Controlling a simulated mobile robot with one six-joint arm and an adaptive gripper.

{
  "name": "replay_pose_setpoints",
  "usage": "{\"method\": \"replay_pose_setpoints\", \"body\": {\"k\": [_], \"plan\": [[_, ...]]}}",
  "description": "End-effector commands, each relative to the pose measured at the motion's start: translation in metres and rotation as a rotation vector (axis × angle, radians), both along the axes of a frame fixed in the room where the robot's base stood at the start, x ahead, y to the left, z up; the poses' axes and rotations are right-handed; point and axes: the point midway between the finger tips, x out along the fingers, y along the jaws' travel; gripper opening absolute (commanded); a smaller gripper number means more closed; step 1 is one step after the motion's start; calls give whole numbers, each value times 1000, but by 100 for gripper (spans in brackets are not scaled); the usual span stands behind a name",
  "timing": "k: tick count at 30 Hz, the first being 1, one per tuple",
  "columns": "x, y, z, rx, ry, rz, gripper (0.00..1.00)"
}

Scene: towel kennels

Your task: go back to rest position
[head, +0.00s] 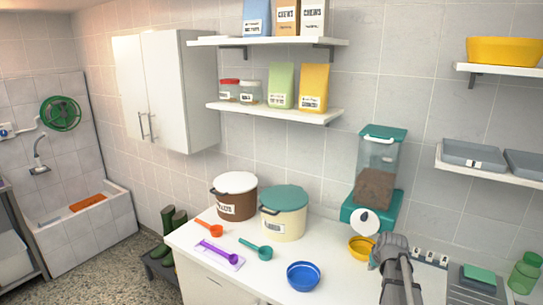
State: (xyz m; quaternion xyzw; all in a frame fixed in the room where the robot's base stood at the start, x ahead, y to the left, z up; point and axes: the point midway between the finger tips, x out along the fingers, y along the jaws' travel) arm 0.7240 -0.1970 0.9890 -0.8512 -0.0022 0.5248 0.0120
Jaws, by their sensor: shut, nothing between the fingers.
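My gripper (377,262) shows in the head view at the lower right, over the counter beside the yellow bowl (361,249). It is shut and empty. Its fingertips are small and partly hidden by my own grey wrist, so their exact height above the counter is unclear. A teal food dispenser (379,168) with brown kibble stands just behind, against the wall.
The white counter (240,280) holds a brown bin (236,208), a cream bin (284,222), a blue bowl (303,276) and orange, purple and teal scoops. A green bottle (525,273) stands far right. Shelves (275,112) overhang the back wall.

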Motion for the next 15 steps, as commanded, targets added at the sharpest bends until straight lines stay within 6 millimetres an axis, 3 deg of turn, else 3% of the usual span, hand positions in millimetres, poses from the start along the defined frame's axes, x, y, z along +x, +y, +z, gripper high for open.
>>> {"method": "replay_pose_setpoints", "body": {"k": [1,9,15], "plan": [[-12,18,-2,6,25,8,0],[-80,109,-14,26,210,30,0],[-137,161,-18,12,348,30,0]]}}
